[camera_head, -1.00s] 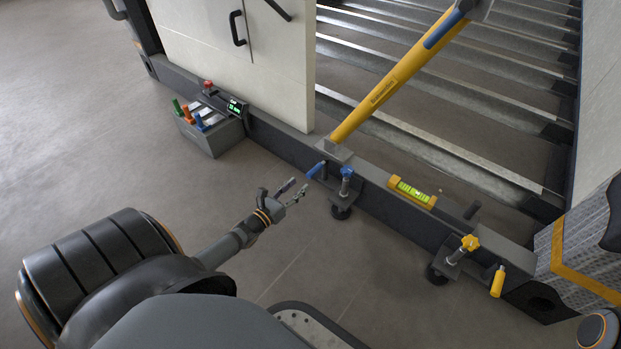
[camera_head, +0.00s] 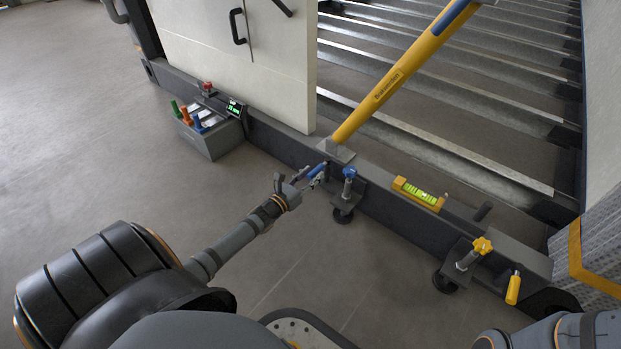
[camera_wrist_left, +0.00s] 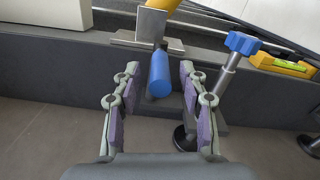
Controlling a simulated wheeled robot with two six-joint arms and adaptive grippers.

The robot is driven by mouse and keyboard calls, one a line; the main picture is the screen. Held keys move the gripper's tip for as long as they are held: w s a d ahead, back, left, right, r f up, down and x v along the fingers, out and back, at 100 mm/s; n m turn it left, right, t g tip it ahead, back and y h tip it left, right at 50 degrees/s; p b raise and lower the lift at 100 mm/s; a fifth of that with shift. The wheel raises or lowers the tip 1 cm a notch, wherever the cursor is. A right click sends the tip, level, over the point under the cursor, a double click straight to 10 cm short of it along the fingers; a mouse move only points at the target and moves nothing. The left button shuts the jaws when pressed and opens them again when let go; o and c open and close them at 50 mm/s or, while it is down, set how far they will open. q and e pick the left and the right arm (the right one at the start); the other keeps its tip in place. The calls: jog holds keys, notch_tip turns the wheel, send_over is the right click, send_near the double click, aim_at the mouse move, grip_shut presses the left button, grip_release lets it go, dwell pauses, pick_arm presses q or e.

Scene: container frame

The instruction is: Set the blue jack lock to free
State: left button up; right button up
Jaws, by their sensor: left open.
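The blue jack lock handle (camera_head: 316,170) sticks out from the dark frame beam, beside the blue-knobbed jack (camera_head: 348,183). In the left wrist view the blue handle (camera_wrist_left: 159,75) lies between the spread fingers of my left gripper (camera_wrist_left: 153,85), with a gap on both sides. The blue star knob (camera_wrist_left: 242,43) stands just right of the fingers in that view. My left gripper (camera_head: 307,178) is open and reaches the handle from the front left. My right gripper is not seen; only part of my right arm shows at the lower right.
A yellow brace (camera_head: 390,85) rises from the beam behind the handle. A yellow spirit level (camera_head: 418,194) lies on the beam. A yellow-knobbed jack (camera_head: 470,253) and yellow handle (camera_head: 513,288) are farther right. A grey box (camera_head: 212,138) with coloured handles stands at left. Floor in front is clear.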

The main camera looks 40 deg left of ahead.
pick_arm(q)
jog(key=shift+c, duration=0.5)
grip_shut()
